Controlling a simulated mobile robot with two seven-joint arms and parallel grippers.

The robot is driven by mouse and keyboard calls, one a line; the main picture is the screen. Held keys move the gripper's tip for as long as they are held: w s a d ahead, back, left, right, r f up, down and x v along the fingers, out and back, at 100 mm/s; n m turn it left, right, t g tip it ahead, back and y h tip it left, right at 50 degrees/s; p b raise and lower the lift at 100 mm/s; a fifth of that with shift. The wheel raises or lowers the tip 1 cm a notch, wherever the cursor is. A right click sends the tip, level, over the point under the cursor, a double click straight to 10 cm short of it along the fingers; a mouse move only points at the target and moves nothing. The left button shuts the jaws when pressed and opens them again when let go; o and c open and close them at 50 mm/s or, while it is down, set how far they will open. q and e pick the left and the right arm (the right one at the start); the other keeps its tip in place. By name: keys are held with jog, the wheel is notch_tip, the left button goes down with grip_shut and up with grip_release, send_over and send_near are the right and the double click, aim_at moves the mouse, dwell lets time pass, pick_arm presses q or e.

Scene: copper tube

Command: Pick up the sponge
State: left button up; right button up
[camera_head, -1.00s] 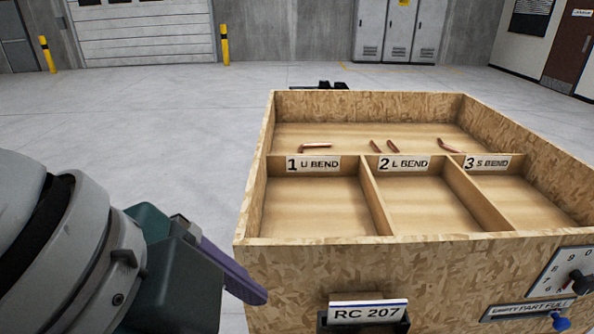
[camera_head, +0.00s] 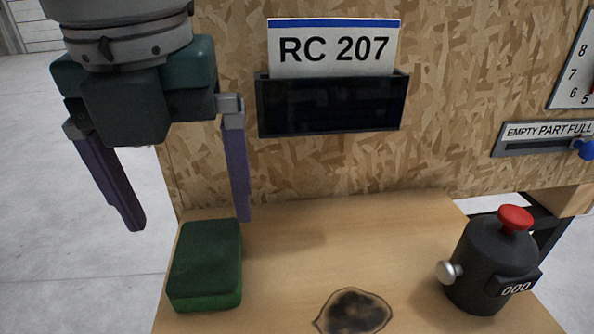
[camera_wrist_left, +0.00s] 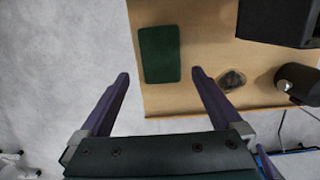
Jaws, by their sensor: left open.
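The green sponge (camera_head: 206,266) lies flat at the left edge of a wooden shelf (camera_head: 400,225) in front of the crate. It is dark on top with brighter green sides. My left gripper (camera_head: 190,226) is open and empty, its purple fingers pointing down, above and behind the sponge in the head view. In the left wrist view the sponge (camera_wrist_left: 160,54) lies ahead of and between the open fingers (camera_wrist_left: 160,76), apart from them.
A dark stain (camera_head: 353,312) marks the shelf right of the sponge. A black counter with a red button (camera_head: 494,262) stands at the right. The crate wall (camera_head: 440,130) rises behind, carrying an RC 207 label holder (camera_head: 331,105). The shelf's middle is clear.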

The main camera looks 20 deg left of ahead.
aim_at(205, 252)
pick_arm(q)
jog(key=f, duration=0.5)
jog(key=w+f+b, duration=0.1)
jog(key=f, duration=0.1)
jog(key=shift+a+f, duration=0.3)
jog(key=shift+f, duration=0.05)
jog(key=c, duration=1.2)
jog(key=shift+o, duration=0.2)
jog(key=shift+r, duration=0.15)
notch_tip(205, 252, up, 20)
jog(key=p, duration=0.3)
jog(key=shift+p, duration=0.4)
jog(key=shift+w, duration=0.1)
jog(key=o, duration=0.7)
jog(key=c, duration=0.6)
